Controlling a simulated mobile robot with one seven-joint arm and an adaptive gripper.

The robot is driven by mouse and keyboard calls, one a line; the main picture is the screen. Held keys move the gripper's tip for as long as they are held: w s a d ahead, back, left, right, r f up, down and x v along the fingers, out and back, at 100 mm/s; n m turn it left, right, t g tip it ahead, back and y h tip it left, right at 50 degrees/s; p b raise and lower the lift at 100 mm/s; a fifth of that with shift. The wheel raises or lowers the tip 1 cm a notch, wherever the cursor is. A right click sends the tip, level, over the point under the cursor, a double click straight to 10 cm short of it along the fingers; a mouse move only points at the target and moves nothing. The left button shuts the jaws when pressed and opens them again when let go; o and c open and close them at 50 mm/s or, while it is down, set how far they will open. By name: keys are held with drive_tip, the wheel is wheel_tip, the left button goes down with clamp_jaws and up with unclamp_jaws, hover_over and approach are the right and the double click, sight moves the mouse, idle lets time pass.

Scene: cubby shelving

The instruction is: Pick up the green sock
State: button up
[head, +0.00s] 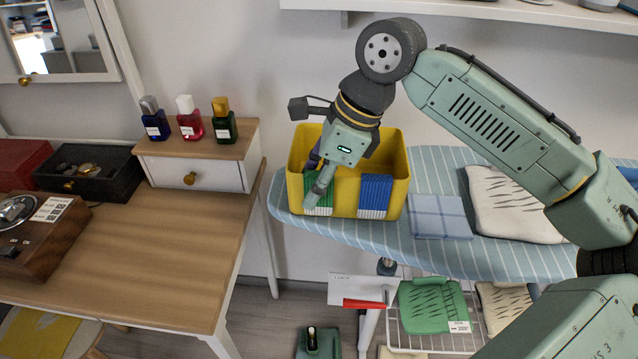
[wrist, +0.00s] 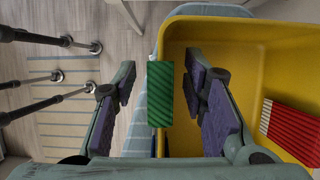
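The green sock (head: 319,204) hangs over the front left wall of a yellow bin (head: 337,190). In the wrist view the green sock (wrist: 160,100), with fine stripes, lies across the bin's rim (wrist: 178,28). My gripper (head: 317,178) points down at this wall and covers part of the sock in the head view. In the wrist view my gripper (wrist: 160,72) is open, with one purple-padded finger on each side of the sock. Gaps show between the sock and both fingers, and nothing is held.
A blue striped sock (head: 375,196) hangs on the same wall to the right. A red-and-white striped item (wrist: 292,130) shows at the bin's right. The bin stands on a blue striped ironing board (head: 440,250) beside folded cloths (head: 440,217). A wooden desk (head: 150,250) stands left.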

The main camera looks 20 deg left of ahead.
drive_tip(key=shift+x, duration=0.95)
drive_tip(key=shift+r, duration=0.1)
clamp_jaws()
